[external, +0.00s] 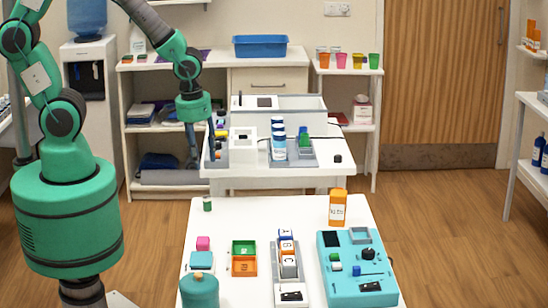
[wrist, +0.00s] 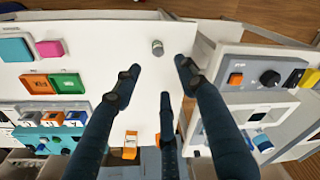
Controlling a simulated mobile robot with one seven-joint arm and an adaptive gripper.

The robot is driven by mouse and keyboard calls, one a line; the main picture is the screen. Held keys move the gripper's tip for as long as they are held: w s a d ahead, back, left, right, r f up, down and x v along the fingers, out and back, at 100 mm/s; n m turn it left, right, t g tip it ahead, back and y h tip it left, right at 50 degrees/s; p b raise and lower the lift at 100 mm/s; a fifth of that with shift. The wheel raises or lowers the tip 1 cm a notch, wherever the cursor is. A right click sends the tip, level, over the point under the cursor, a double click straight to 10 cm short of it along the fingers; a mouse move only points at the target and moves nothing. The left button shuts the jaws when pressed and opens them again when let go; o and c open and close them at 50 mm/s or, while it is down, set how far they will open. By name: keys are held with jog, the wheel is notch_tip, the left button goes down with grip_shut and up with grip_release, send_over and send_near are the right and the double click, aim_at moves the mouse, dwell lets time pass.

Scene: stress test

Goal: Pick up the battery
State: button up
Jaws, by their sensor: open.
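A small upright cylinder, which I take for the battery, stands at the back left corner of the near white table. It looks green in the external view (external: 207,204) and shows a grey end in the wrist view (wrist: 157,47), at top middle. My gripper (external: 192,163) points down above and behind that corner, apart from the cylinder. In the wrist view my gripper (wrist: 159,78) has its dark fingers spread and empty, with the cylinder just beyond the gap between the fingertips.
On the near table (external: 225,214) are a pink cube (external: 203,243), green and orange trays (external: 244,258) and a teal panel (external: 352,290). An orange bottle (external: 338,207) stands at its back right. The far table (external: 320,182) holds grey devices. Bare tabletop surrounds the cylinder.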

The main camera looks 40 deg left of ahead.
jog(key=shift+s+d+f, duration=0.1)
jog(key=shift+f, duration=0.1)
jog(key=b, duration=0.2)
send_near(207, 196)
jog(key=shift+f, duration=2.5)
jog(key=shift+f, duration=0.1)
jog(key=shift+w+d+f+b, duration=0.15)
jog(key=shift+f+b, duration=0.15)
jog(key=shift+f, duration=0.55)
jog(key=shift+w+a+f+b, duration=0.15)
jog(key=shift+f+b, duration=0.1)
jog(key=shift+f, duration=0.6)
jog(key=shift+w+d+f+b, duration=0.15)
jog(key=shift+f+b, duration=0.15)
jog(key=shift+f, duration=0.5)
grip_shut()
